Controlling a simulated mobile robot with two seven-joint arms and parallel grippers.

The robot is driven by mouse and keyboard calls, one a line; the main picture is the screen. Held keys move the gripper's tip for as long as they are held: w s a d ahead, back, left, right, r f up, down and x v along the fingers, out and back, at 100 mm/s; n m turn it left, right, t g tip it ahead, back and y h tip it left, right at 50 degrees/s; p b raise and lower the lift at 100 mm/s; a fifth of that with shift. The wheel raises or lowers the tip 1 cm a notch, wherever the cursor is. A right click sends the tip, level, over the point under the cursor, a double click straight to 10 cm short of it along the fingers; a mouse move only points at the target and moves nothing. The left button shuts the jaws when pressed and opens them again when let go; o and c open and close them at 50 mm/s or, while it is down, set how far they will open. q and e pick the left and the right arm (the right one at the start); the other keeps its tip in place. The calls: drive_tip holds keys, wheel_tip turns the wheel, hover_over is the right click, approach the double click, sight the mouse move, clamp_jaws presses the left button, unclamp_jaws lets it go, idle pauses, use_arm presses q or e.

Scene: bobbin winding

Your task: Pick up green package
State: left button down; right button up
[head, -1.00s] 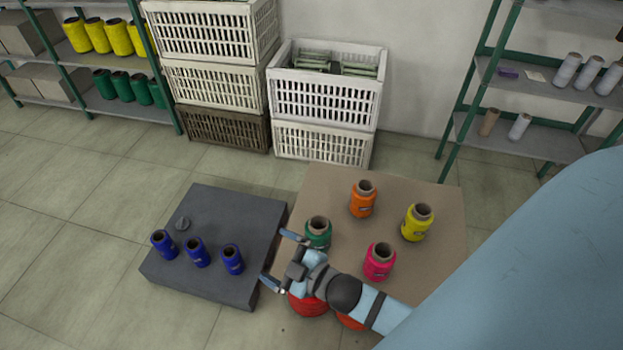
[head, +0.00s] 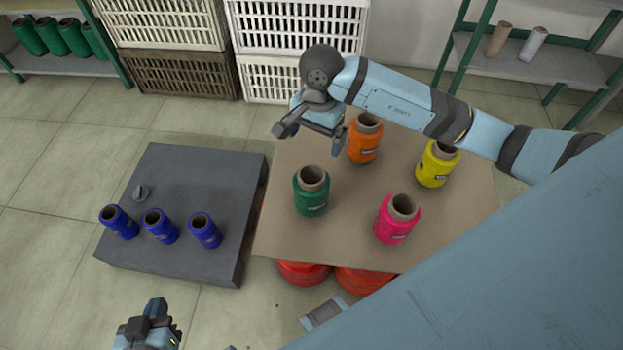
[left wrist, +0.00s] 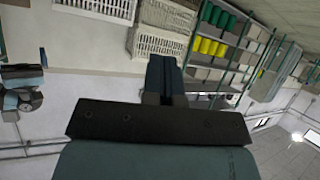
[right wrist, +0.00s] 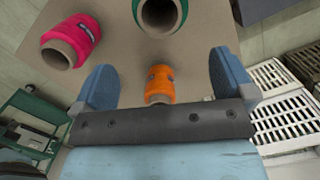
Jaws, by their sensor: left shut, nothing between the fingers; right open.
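The green package (head: 311,191) is a green spool with a brown tube core, standing upright on the brown board at its left part. It also shows at the top of the right wrist view (right wrist: 161,14), partly cut off. My right gripper (head: 308,133) is open and empty, above and behind the green package, near the orange spool (head: 364,138). The orange spool also appears beyond the open fingers in the right wrist view (right wrist: 159,84). My left gripper (head: 150,325) is low at the bottom left of the head view, away from the board, shut and empty.
The brown board (head: 283,237) also bears a yellow spool (head: 437,164) and a pink spool (head: 397,219). Red spools (head: 304,272) lie under its front edge. A grey platform (head: 185,176) with 3 blue spools (head: 160,226) stands left. White crates (head: 297,27) stand behind.

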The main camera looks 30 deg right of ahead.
drive_tip(key=b, duration=0.2)
approach(312, 173)
drive_tip(key=s+f, duration=0.1)
drive_tip(key=f, duration=0.1)
drive_tip(key=s+a+f, duration=0.1)
drive_tip(key=f, duration=0.1)
drive_tip(key=a+f, duration=0.1)
drive_tip(key=f, duration=0.1)
drive_tip(key=shift+s+a+f, duration=0.1)
drive_tip(key=shift+s+a, duration=0.05)
drive_tip(key=shift+s, duration=0.25)
drive_tip(key=c, duration=1.5)
drive_tip(key=shift+o, duration=0.2)
